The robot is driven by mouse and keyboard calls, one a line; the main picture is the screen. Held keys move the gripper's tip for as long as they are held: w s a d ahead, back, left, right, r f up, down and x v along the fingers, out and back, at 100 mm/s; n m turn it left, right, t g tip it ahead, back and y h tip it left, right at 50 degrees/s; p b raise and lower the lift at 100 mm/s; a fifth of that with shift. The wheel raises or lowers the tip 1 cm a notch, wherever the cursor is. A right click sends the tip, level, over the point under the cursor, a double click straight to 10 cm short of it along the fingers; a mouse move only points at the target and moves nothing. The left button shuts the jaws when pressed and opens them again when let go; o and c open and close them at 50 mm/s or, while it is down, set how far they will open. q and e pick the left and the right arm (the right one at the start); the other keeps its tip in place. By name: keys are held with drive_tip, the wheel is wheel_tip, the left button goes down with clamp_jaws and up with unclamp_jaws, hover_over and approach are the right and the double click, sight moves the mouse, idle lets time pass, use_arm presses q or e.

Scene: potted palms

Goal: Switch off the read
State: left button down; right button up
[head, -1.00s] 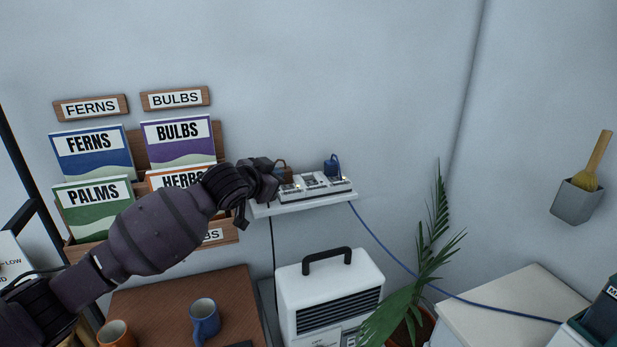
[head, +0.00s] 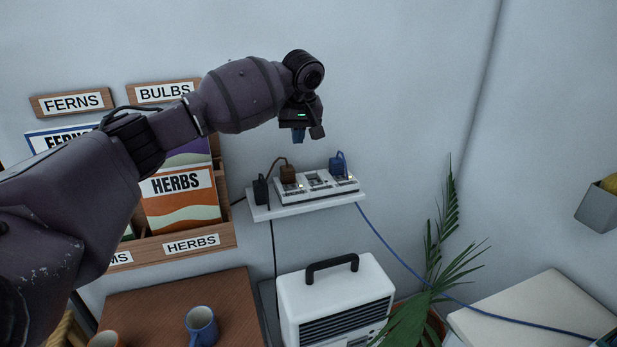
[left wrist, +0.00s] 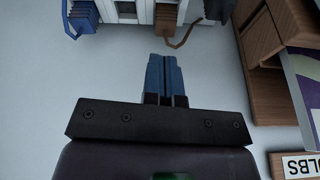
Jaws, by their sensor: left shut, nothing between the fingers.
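A white power strip (head: 318,186) lies on a small white wall shelf (head: 308,208). Black (head: 261,190), brown (head: 288,173) and blue (head: 338,166) plugs stand at it, and small lights glow on its top. My left gripper (head: 298,138) is above the strip, near the brown plug, and apart from it. Its blue fingers (left wrist: 165,75) are shut and empty in the left wrist view. That view also shows part of the strip (left wrist: 124,12), with the blue plug (left wrist: 84,15) and brown plug (left wrist: 166,14), at its top edge. No label reading "read" is legible. My right gripper is out of view.
Wooden seed racks with packets (head: 180,195) hang left of the shelf. A white heater (head: 335,300) stands below it, with a palm (head: 430,290) to the right. A blue cord runs right from the strip. A blue mug (head: 201,325) stands on the brown table (head: 165,295).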

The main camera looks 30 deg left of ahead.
use_arm(q)
drive_tip(key=shift+s+a+n+g, duration=0.2)
drive_tip(key=shift+s+n+g, duration=0.1)
drive_tip(key=shift+s+n, duration=0.5)
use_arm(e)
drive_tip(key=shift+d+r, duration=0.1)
use_arm(q)
drive_tip(key=b, duration=0.3)
approach(287, 187)
drive_tip(key=x, duration=0.6)
drive_tip(key=shift+w+a, duration=0.15)
drive_tip(key=shift+w, duration=0.1)
drive_tip(key=shift+s+f, duration=0.1)
drive_tip(key=shift+f, duration=0.5)
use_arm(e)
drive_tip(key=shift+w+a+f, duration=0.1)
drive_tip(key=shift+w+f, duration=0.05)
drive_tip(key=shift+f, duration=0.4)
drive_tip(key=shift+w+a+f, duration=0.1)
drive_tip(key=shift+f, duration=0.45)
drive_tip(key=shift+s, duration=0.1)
